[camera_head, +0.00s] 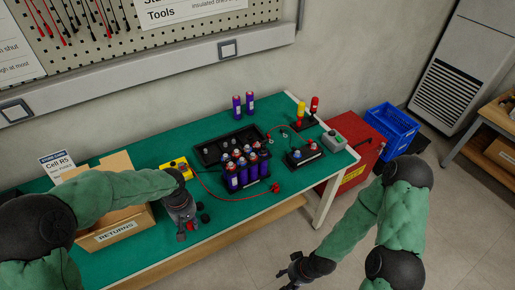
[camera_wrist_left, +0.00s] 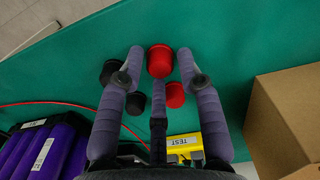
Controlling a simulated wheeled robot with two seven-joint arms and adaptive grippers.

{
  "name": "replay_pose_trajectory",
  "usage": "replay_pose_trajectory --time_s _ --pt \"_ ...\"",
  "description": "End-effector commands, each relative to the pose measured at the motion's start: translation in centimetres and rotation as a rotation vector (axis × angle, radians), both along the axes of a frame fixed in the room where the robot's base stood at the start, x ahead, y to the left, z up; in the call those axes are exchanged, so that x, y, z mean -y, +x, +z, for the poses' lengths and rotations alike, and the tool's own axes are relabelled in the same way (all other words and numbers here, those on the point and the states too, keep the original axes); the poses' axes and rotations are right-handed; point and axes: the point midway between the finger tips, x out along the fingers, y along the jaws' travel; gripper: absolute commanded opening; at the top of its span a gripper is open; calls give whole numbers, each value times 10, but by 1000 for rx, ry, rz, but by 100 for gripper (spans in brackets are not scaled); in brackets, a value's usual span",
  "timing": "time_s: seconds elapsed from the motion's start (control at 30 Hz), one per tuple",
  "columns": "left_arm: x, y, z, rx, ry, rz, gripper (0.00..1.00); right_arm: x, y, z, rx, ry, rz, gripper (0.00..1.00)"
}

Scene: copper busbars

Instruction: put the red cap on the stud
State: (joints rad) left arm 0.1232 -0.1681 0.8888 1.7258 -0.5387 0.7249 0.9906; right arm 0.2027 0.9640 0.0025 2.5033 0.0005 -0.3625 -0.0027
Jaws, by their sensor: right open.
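My left gripper (camera_head: 184,228) points down over the green table near its front edge. In the left wrist view its two fingers (camera_wrist_left: 160,62) are apart, with a red cap (camera_wrist_left: 160,61) between the tips and gaps on both sides. A second red cap (camera_wrist_left: 175,95) lies close by, nearer the palm. Two black caps (camera_wrist_left: 109,72) (camera_wrist_left: 135,103) lie beside the left finger, partly covered by it. My right gripper (camera_head: 291,271) is open and empty, off the table's front edge. Small tops show on the purple cells (camera_head: 243,175) and on a dark block (camera_head: 304,157); I cannot tell which is the stud.
A cardboard returns box (camera_head: 120,229) stands left of my left gripper. A yellow tester (camera_head: 174,164) has a red lead running to a red clip (camera_head: 275,187). A black tray (camera_head: 208,153), two purple cells (camera_head: 243,105) and a grey box (camera_head: 334,141) stand farther back. The front right table area is clear.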

Motion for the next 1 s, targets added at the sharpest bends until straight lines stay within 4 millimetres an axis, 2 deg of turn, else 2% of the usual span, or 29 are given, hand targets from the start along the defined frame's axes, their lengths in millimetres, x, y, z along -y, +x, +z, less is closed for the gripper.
replay_pose_trajectory --time_s 0.2,0.3,0.63,1.0 --pt "0 0 1 0 0 0 36 0 0 1 0 0 0 51" --pt "0 0 1 0 0 0 8 0 0 1 1 0 0 51" --pt "0 0 5 0 0 0 7 0 0 4 1 0 0 51" --pt "0 0 36 1 1 0 6 0 0 27 0 0 0 51"
